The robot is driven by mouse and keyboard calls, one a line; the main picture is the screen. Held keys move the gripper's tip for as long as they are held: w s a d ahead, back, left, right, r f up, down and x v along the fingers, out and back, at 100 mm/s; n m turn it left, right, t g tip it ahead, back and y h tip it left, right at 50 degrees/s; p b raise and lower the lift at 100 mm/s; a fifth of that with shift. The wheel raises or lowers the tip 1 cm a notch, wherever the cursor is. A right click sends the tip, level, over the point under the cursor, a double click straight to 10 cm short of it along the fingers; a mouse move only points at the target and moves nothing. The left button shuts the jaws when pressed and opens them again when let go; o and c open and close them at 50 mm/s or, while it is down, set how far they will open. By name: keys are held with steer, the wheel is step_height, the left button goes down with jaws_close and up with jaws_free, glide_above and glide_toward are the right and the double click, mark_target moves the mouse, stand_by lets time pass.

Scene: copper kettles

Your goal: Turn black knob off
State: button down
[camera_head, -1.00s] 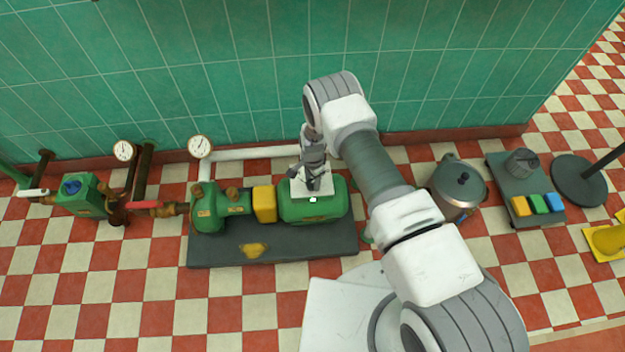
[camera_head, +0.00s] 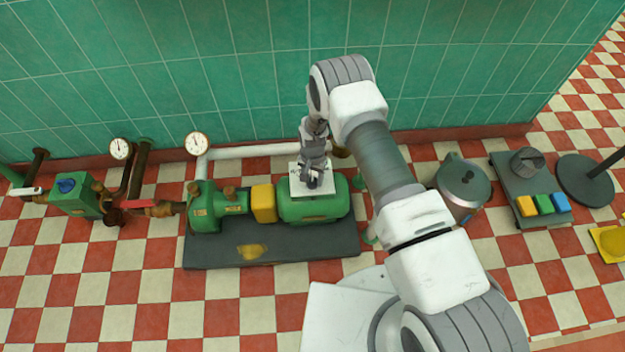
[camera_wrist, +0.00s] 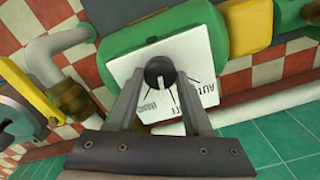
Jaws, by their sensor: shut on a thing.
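The black knob (camera_wrist: 159,72) is round with a white pointer mark, on a white dial plate (camera_wrist: 131,72) printed with partly readable "AUTO" lettering. The plate (camera_head: 299,189) sits on top of the green motor (camera_head: 290,211). My gripper (camera_wrist: 160,78) reaches over the plate with one finger on each side of the knob, and is shut on it. In the head view my gripper (camera_head: 313,181) hides the knob. In the wrist view the pointer lies between the fingers, toward the palm.
A yellow coupling cover (camera_head: 264,204) and green pump (camera_head: 205,209) stand left of the motor on a dark base (camera_head: 215,252). The tiled wall is close behind. A metal kettle (camera_head: 464,190) and a control box with coloured buttons (camera_head: 519,179) stand to the right.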

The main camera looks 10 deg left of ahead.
mark_target(312, 180)
steer(key=shift+n+b, duration=0.4)
steer(key=shift+n, duration=0.6)
steer(key=shift+c, duration=1.5)
jaws_free()
steer(key=shift+r, duration=0.15)
step_height(312, 180, up, 17)
steer(key=p, duration=0.6)
steer(key=shift+r, duration=0.15)
